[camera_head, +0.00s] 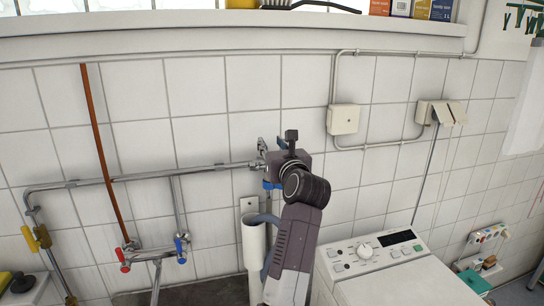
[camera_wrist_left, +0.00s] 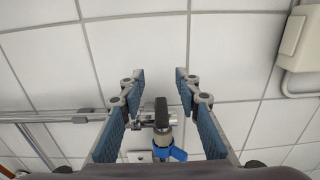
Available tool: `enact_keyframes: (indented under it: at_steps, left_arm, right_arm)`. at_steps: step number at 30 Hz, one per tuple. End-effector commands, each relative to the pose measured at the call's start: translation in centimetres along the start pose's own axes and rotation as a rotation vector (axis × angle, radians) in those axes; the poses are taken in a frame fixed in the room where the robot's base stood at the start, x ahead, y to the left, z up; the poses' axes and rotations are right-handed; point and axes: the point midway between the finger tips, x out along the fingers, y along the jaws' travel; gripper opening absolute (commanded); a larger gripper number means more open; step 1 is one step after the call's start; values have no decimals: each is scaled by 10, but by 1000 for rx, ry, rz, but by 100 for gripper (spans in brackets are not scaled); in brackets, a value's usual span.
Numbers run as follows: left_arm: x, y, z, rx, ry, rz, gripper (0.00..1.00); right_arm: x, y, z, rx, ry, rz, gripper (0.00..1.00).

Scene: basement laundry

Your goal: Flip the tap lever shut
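A wall tap (camera_wrist_left: 163,121) sits at the end of the metal pipe, between the fingers of my left gripper (camera_wrist_left: 158,85) in the left wrist view. It has a dark upright piece and, below it, a blue piece (camera_wrist_left: 170,153); I cannot tell for sure which is the lever. The fingers stand apart, one on each side of the tap, and no contact shows. In the head view my left gripper (camera_head: 274,160) is at the wall, its fingers mostly hidden by its own wrist. The tap (camera_head: 262,146) shows only in part there. My right gripper is not in view.
A pipe (camera_head: 145,176) runs left along the tiled wall. A red-and-blue-handled mixer (camera_head: 153,253) is lower left, with yellow levers (camera_head: 36,238) beyond. A white standpipe (camera_head: 253,245) is below the tap. A washing machine (camera_head: 398,280) stands right, under a junction box (camera_head: 342,119).

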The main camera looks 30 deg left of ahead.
Motion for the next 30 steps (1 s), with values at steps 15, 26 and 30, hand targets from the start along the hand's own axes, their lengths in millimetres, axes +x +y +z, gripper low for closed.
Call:
enact_keyframes:
  at_steps: [15, 26, 30]
  left_arm:
    - [0, 0, 60, 0, 1, -1, 30]
    - [0, -1, 60, 0, 1, -1, 30]
    - [0, 1, 60, 8, -8, 2, 30]
  right_arm:
    - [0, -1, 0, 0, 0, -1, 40]
    - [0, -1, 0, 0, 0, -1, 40]
    - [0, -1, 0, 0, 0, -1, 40]
